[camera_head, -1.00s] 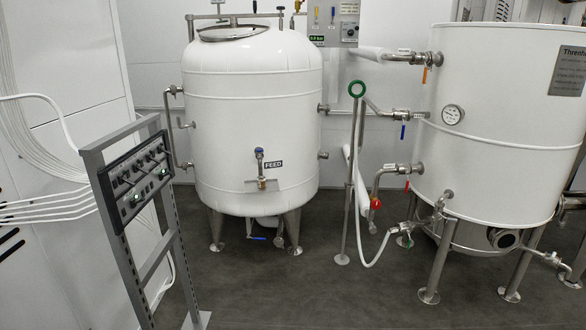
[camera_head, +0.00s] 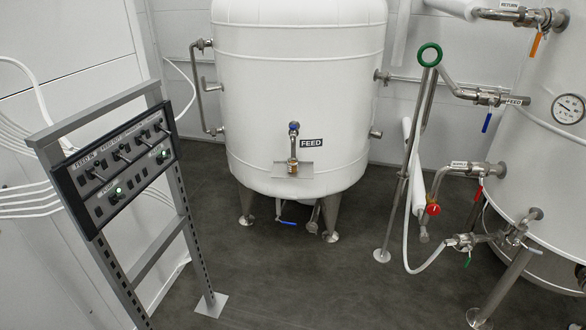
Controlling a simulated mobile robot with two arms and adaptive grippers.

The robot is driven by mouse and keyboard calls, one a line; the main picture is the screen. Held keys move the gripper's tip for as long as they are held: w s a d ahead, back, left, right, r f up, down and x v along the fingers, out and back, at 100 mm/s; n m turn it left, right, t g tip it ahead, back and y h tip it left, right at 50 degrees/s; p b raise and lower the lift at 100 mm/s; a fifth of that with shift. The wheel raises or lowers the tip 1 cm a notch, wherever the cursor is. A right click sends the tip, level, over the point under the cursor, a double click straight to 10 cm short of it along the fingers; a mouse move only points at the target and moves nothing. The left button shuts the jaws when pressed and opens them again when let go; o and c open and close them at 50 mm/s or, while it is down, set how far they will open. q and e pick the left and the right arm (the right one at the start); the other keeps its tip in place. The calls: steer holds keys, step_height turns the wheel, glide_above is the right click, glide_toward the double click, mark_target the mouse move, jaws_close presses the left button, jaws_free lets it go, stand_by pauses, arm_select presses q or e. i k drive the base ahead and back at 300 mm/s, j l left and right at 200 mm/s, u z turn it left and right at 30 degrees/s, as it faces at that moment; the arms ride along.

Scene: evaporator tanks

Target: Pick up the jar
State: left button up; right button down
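No jar can be made out in the head view. The white feed tank (camera_head: 300,90) stands on metal legs at the back centre, with a blue-handled tap (camera_head: 293,150) and a FEED label on its front. Neither of my grippers shows in the view.
A control panel (camera_head: 118,165) on a grey metal stand is close at the left. A second white tank (camera_head: 540,170) with pipes and valves stands at the right. A pole with a green ring (camera_head: 429,55) stands between the tanks. Dark floor (camera_head: 300,285) is clear in front.

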mark_target(293, 165)
steer(key=u, duration=4)
steer(key=z, duration=4)
steer(key=i+l, duration=0.1)
steer(key=i, duration=0.25)
steer(key=i+l, duration=0.15)
steer(key=i, duration=0.2)
